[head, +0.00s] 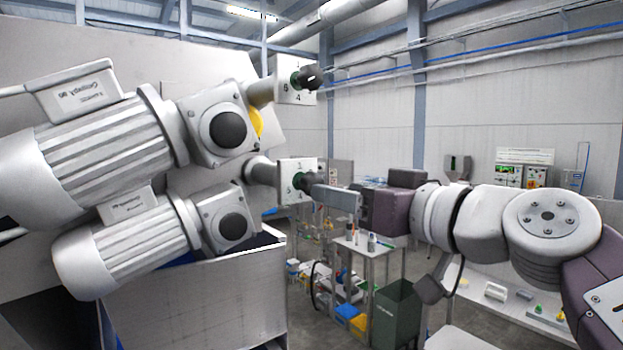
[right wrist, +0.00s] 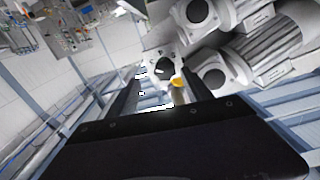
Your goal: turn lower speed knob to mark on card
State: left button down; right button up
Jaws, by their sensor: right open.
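The lower speed knob (head: 310,179) is dark with a little green at its base, in front of a white number card (head: 292,184) on the lower gearmotor (head: 130,240). My right gripper (head: 324,190) reaches in from the right at the lower knob's height. Its grey finger overlaps part of the knob and card, and I cannot tell whether it touches. In the right wrist view its dark jaws (right wrist: 157,92) stand apart. The card's mark is not readable. My left gripper is not in view.
The upper gearmotor (head: 90,140) has its own card (head: 290,88) and black knob (head: 308,76) just above. A metal tank wall (head: 200,300) stands below the motors. A small table (head: 365,246) and green bin (head: 397,310) stand behind my right arm.

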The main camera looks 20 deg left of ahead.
jog(key=p+x, duration=0.1)
jog(key=x, duration=0.1)
jog(key=p+x, duration=0.1)
jog(key=x, duration=0.1)
jog(key=s+a+x, duration=0.1)
jog(key=x, duration=0.1)
jog(key=shift+w+a+r+p, duration=0.15)
jog(key=shift+a+p, duration=0.1)
jog(key=shift+p, duration=0.15)
jog(key=shift+w+d, duration=0.2)
jog(key=shift+d, duration=0.3)
jog(key=shift+c, duration=1.2)
jog(key=c, duration=0.6)
jog(key=shift+s, duration=0.15)
grip_shut()
